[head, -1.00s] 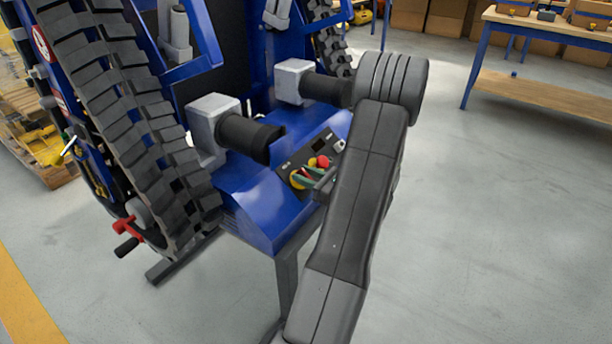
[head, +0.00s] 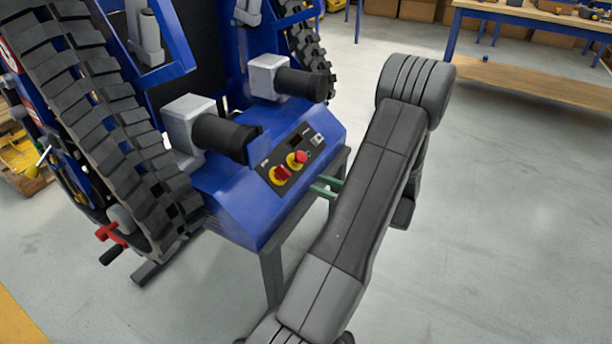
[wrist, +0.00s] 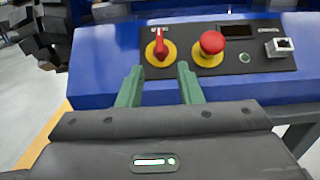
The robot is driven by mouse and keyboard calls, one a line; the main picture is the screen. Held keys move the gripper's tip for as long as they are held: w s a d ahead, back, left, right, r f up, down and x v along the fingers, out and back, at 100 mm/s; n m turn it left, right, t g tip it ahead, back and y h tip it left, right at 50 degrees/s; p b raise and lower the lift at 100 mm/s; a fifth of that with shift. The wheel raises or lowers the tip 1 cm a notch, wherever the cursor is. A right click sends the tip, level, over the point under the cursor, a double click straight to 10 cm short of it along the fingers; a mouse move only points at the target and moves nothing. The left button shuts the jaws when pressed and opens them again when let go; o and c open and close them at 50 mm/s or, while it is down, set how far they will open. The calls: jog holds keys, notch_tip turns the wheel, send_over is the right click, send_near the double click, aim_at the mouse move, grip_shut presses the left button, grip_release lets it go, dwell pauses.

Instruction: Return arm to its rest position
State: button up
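My arm (head: 365,190) reaches across the head view. My gripper, with two green fingers, shows at the right edge of the blue control box (head: 235,205), partly hidden behind my arm (head: 324,188). In the wrist view the fingers (wrist: 160,85) are apart with nothing between them. They point at the control panel (wrist: 185,67), in front of a red rotary switch on a yellow base (wrist: 161,50) and close to a red mushroom button (wrist: 211,43). The gripper appears clear of both controls. The switch handle looks about upright in the wrist view.
The blue machine with black rubber tracks (head: 95,120) fills the left side. Two dark cylinders on grey blocks (head: 225,135) jut out above the panel. A workbench (head: 530,75) stands at the back right. The floor to the right is clear.

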aim_at(288, 173)
jog(key=shift+v, duration=0.9)
jog(key=shift+a, duration=0.1)
jog(key=b+x, duration=0.3)
jog(key=x, duration=1.1)
jog(key=shift+m, duration=0.4)
jog(key=shift+s, duration=0.1)
